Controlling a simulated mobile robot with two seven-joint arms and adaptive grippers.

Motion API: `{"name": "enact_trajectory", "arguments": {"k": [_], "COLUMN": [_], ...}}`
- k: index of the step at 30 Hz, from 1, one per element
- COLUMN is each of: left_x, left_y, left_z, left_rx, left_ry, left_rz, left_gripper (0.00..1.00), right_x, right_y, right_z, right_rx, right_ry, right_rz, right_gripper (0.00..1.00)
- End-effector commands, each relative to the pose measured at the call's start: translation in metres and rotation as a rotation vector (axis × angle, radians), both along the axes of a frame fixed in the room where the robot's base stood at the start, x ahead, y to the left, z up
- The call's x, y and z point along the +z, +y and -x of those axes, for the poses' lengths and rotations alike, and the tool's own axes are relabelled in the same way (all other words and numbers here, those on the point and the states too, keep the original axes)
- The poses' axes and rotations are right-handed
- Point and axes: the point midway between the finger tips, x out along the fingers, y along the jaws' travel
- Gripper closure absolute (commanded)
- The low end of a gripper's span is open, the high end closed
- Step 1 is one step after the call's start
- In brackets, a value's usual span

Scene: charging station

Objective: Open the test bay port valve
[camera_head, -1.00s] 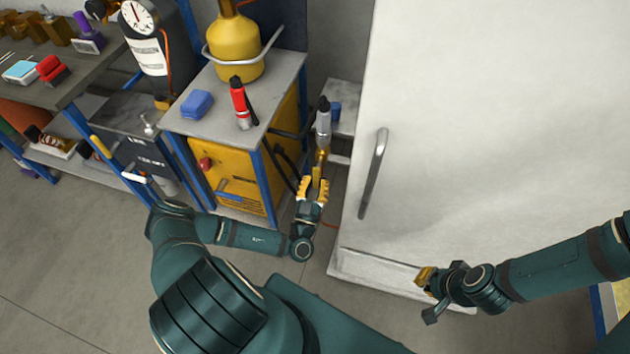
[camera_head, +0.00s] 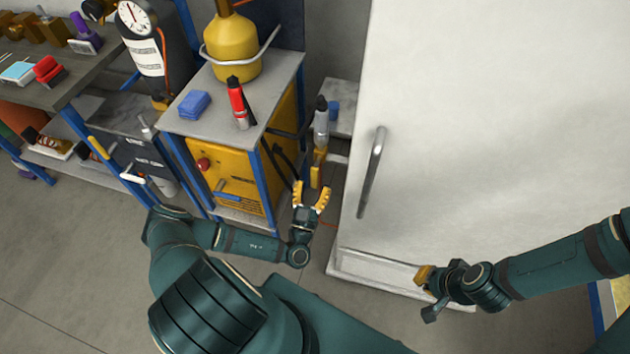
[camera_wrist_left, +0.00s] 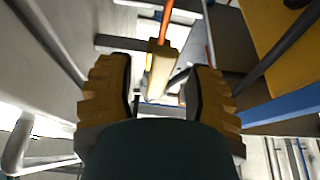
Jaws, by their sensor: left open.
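A yellow handle-like piece (camera_head: 318,167) hangs below a grey cylindrical fitting (camera_head: 321,125) in the gap between the yellow cabinet and the white door. I cannot tell whether it is the test bay port valve. My left gripper (camera_head: 311,193) is open and empty just below this piece, its yellow fingers spread. In the left wrist view the yellow piece (camera_wrist_left: 160,68) stands ahead, between and beyond the fingertips, with an orange cable or tube above it. My right gripper (camera_head: 425,274) hangs low in front of the white door, apart from everything; its fingers are seen edge-on.
The white door (camera_head: 490,130) with a metal handle (camera_head: 373,172) fills the right. The yellow cabinet (camera_head: 230,180) stands left of my left gripper, with a red-and-black tool (camera_head: 238,103) and blue block (camera_head: 194,104) on top. A workbench (camera_head: 50,85) stands far left.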

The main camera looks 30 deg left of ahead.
Motion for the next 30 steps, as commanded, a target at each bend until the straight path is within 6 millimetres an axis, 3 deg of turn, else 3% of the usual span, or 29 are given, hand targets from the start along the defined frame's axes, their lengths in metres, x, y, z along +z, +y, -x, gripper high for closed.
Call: {"name": "enact_trajectory", "arguments": {"k": [9, 15, 30], "left_x": [-0.025, -0.035, -0.038], "left_y": [-0.015, -0.021, -0.023], "left_z": [0.058, 0.082, 0.09], "left_rx": [0.0, 0.0, 0.0], "left_ry": [0.003, 0.001, -0.001], "left_rz": [0.002, 0.0, 0.001], "left_gripper": [0.47, 0.47, 0.47], "right_x": [0.0, 0.0, 0.0], "right_y": [0.0, 0.0, 0.0], "right_z": [0.0, 0.0, 0.0], "right_rx": [0.0, 0.0, 0.0], "right_ry": [0.0, 0.0, 0.0], "right_rz": [0.0, 0.0, 0.0], "right_gripper": [1.0, 1.0, 1.0]}}
